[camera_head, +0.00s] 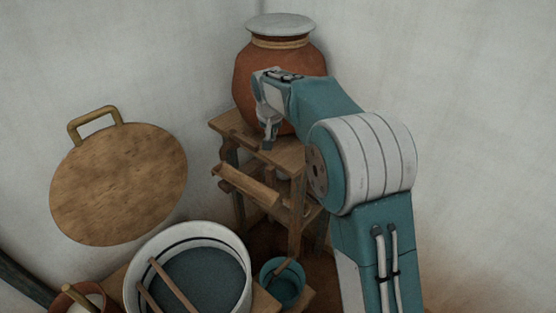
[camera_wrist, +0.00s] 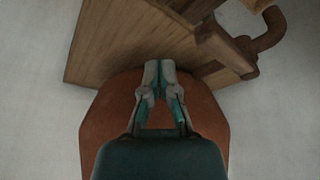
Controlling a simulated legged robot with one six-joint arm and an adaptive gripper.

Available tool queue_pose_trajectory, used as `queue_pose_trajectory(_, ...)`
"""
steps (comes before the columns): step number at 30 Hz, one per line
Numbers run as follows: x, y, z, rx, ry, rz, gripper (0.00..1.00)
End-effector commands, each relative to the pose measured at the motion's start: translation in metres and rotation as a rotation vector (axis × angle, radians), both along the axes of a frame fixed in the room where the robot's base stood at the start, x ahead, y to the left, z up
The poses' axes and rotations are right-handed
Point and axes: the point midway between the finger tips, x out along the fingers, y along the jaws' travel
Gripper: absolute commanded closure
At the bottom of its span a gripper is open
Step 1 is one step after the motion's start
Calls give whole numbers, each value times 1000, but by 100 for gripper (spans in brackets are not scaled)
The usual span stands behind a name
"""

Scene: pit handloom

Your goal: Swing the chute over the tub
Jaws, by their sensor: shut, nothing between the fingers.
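The chute (camera_head: 246,184) is a wooden trough on the front of a wooden stand, sloping down to the right in the head view. The tub (camera_head: 178,229) is round and white-rimmed with dark liquid inside, and sits below and left of the chute. The chute's visible length is beside the stand, not above the tub. My gripper (camera_head: 268,143) points down in front of the clay jar, above the stand's top and above the chute. Its fingers are closed and empty. The fingertips also show in the wrist view (camera_wrist: 158,66), against the jar and the stand's wood.
A lidded clay jar (camera_head: 250,82) stands on the wooden stand (camera_head: 282,155). A small teal bucket (camera_head: 284,290) is right of the tub. Two sticks lie across the tub. A round wooden board (camera_head: 120,185) with a handle is at the left wall. A small bowl is at bottom left.

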Motion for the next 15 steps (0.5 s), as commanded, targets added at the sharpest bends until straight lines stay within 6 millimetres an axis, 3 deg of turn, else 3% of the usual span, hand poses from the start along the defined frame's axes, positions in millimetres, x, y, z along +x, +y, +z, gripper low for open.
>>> queue_pose_trajectory(15,4,2,-10,0,3,0,100)
